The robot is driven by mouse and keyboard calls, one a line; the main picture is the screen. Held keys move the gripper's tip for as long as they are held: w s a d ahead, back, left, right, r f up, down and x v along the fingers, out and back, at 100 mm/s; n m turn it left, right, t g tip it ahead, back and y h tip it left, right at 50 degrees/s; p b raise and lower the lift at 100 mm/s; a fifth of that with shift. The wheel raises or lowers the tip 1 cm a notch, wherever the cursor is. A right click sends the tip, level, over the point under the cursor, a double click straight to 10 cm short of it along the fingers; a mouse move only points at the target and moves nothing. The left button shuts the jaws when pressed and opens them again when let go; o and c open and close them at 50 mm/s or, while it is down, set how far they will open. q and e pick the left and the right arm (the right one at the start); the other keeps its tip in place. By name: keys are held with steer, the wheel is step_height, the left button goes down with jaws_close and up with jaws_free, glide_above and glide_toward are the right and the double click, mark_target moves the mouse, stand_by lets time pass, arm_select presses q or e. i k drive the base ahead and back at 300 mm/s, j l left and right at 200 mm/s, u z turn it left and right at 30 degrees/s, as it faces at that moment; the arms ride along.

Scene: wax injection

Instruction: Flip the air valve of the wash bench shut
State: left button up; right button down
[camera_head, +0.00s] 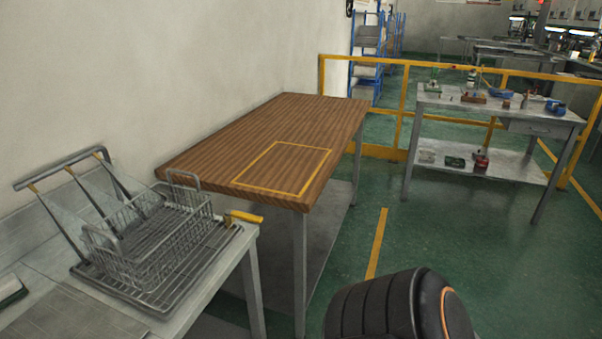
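The wash bench (215,296) is a grey metal bench at the lower left. A yellow handle (245,217), which looks like the air valve, sticks out to the right from the bench's far right corner. It lies roughly level; its body and pipe are too small to make out. A wire basket (150,262) sits on a wire drain rack (206,262) on the bench, left of the handle. A dark rounded link of my own arm with an orange ring shows at the bottom right, well apart from the handle. Neither of my grippers is in view.
A wooden table (265,125) with a yellow taped square stands behind the bench along the wall. A metal table (500,112) with small items stands at the back right, before a yellow railing (400,102). Green floor (420,225) between them is clear.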

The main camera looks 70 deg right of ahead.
mark_target(253, 218)
steer(key=j+z, duration=0.1)
steer(key=z, duration=0.4)
steer(key=j+z, duration=0.1)
steer(key=z, duration=0.4)
steer(key=j+z, duration=0.1)
steer(key=z, duration=0.4)
steer(key=i, duration=0.05)
